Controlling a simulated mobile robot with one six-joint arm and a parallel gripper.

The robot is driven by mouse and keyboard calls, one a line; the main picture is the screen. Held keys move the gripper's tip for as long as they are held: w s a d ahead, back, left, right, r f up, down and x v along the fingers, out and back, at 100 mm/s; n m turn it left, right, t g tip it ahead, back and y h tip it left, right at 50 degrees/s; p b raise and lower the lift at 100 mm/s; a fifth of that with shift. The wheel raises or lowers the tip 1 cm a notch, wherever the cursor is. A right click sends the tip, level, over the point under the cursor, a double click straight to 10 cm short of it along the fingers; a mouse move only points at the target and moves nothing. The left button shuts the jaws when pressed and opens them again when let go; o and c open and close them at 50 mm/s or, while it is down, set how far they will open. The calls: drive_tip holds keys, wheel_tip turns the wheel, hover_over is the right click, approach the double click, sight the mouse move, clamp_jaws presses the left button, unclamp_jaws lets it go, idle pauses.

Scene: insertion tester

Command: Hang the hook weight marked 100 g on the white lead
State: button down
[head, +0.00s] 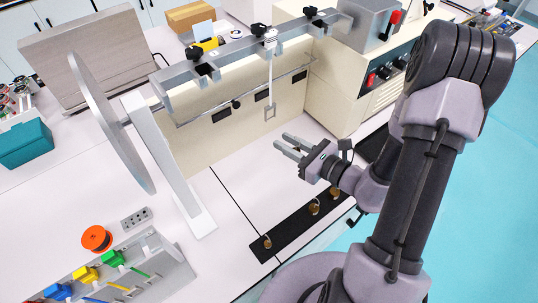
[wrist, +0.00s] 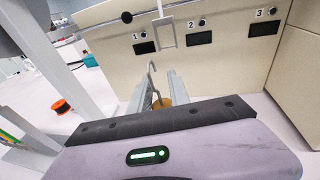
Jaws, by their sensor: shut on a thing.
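The white lead (head: 270,75) hangs from the overhead bar and ends in an open rectangular loop (head: 270,112); the loop also shows in the wrist view (wrist: 165,33). My gripper (head: 287,146) is in front of the panel, below and slightly right of the loop, apart from it. In the wrist view the fingers (wrist: 159,91) are shut on a brass hook weight (wrist: 161,103), its grey hook (wrist: 151,74) standing up between them, below the loop. The fingers hide part of the weight, and no marking on it is readable. In the head view the held weight cannot be made out.
Several brass weights (head: 314,208) stand on a black mat (head: 288,230) below my gripper. A grey upright plate (head: 168,165) and a large disc (head: 112,120) stand to the left. The cream panel (head: 240,118) with numbered displays is behind the loop.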

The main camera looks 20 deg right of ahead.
drive_tip(key=w+a+p, duration=0.2)
drive_tip(key=w+a, duration=0.1)
drive_tip(key=w, duration=0.5)
drive_tip(key=shift+w+a, duration=0.2)
idle(1.2)
drive_tip(key=shift+w+a, duration=0.2)
drive_tip(key=shift+w, duration=0.3)
drive_tip(key=shift+w+a, duration=0.2)
drive_tip(key=shift+w, duration=0.3)
idle(0.5)
drive_tip(key=shift+f+b, duration=0.85)
drive_tip(key=shift+f, duration=0.1)
